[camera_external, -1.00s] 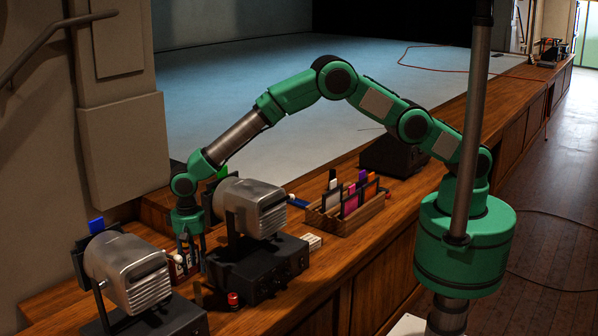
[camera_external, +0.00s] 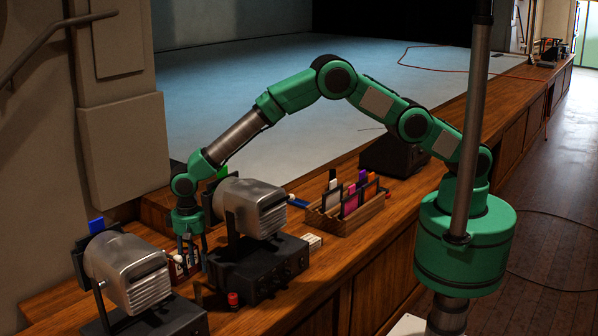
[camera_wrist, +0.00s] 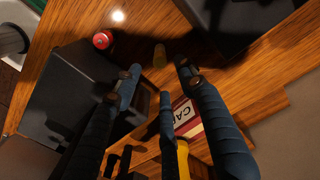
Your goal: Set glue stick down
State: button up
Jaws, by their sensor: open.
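My gripper (camera_wrist: 158,78) is open, its dark fingers spread with nothing between them. In the external view my gripper (camera_external: 190,250) points down behind the grey lamps, over the wooden desk. A small tan cylinder (camera_wrist: 160,56) stands on the desk just beyond the fingertips in the wrist view. A short red-topped cylinder (camera_wrist: 103,40) is farther left; it also shows in the external view (camera_external: 233,299). I cannot tell for sure which of these is the glue stick. A red and white box with lettering (camera_wrist: 186,112) lies behind the fingers.
A black box (camera_wrist: 65,95) is close at the left of the fingers. Two grey lamps (camera_external: 128,272) (camera_external: 252,208) on black bases crowd the gripper. A wooden organizer (camera_external: 345,217) with coloured items stands to the right, a small white block (camera_external: 313,241) before it.

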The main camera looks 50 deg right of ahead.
aim_at(199, 298)
jog(key=n+p, duration=0.1)
jog(key=n, duration=0.3)
jog(key=shift+s+d+n, duration=0.1)
jog(key=shift+d+n, duration=0.05)
jog(key=shift+n, duration=0.25)
jog(key=shift+f, duration=0.1)
jog(key=shift+f, duration=4.25)
jog(key=shift+f, duration=0.1)
jog(key=shift+f+p, duration=0.35)
jog(key=shift+f, duration=2.2)
grip_shut()
